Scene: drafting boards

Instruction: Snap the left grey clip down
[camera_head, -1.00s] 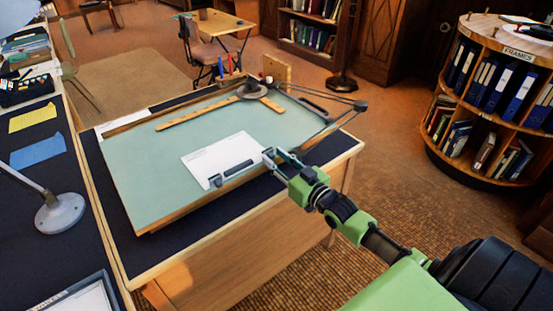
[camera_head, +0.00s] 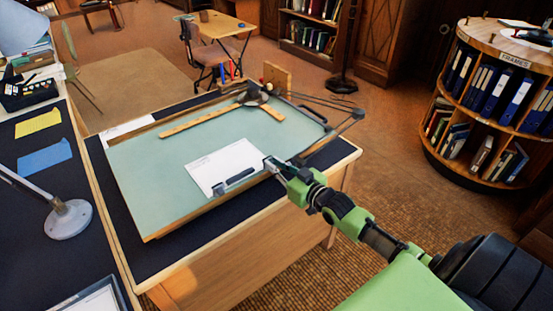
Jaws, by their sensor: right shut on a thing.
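The pale green drafting board (camera_head: 150,185) lies tilted on the near desk, with a white sheet (camera_head: 225,163) at its front edge. A small dark grey clip (camera_head: 219,188) sits at the sheet's lower left, beside a dark grey bar (camera_head: 240,177). Whether the clip is up or down is too small to tell. My right gripper (camera_head: 272,163) is at the sheet's lower right, by the board's front edge, to the right of the bar. Its jaws are shut on a small part that they mostly hide. My left gripper is out of view.
A wooden ruler (camera_head: 200,122) lies on the board, and a jointed drafting arm (camera_head: 340,122) spans its right side. A lamp base (camera_head: 68,219) stands on the left desk. A round bookcase (camera_head: 490,85) is at right. Carpet is clear between.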

